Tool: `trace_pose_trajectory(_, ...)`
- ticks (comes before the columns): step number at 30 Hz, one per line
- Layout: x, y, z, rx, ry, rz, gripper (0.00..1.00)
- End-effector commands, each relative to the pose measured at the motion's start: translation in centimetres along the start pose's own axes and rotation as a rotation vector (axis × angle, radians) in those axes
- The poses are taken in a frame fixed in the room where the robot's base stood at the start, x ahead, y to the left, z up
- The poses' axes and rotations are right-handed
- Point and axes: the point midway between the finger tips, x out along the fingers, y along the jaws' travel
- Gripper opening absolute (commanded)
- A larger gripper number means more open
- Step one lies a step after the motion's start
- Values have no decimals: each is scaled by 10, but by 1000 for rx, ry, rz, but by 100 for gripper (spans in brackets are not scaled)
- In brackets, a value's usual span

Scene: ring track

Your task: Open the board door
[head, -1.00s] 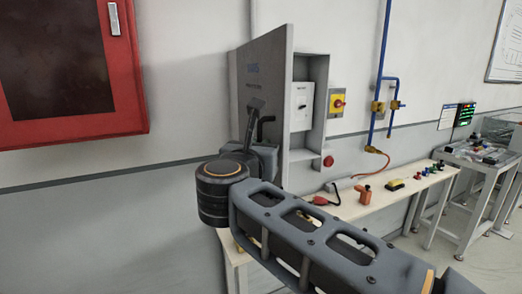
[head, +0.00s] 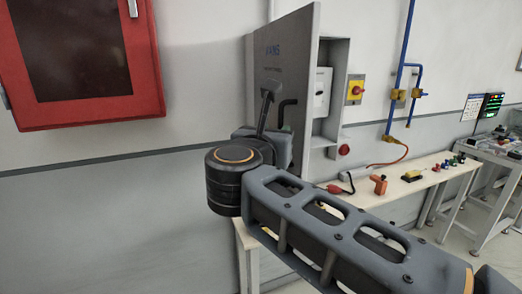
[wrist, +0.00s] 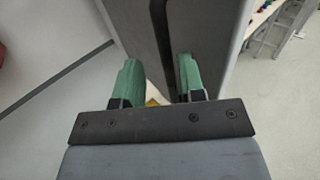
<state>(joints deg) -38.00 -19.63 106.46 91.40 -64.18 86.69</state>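The board door (head: 300,60), a grey panel with blue lettering, stands swung out from the wall-mounted board (head: 332,112), whose inside shows at its right. A black bent handle (head: 287,108) is on the door face. In the wrist view, the green fingers of my gripper (wrist: 158,82) are apart. The grey door (wrist: 205,30) lies beyond them, and a dark bar (wrist: 160,38), likely the handle, runs down between them near the right finger. Contact cannot be told.
A red wall cabinet (head: 150,70) hangs at the left. A narrow bench (head: 425,178) runs right of the board, with an orange tool (head: 378,184) and small coloured items. A yellow-and-red switch (head: 355,89) and blue pipes (head: 401,60) are on the wall.

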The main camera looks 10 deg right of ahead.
Motion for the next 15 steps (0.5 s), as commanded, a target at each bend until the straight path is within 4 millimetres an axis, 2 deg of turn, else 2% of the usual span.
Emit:
trace_pose_trajectory(9,-66,1,-2,0,1,9,37)
trace_pose_trajectory(15,-95,1,-2,-1,1,6,37)
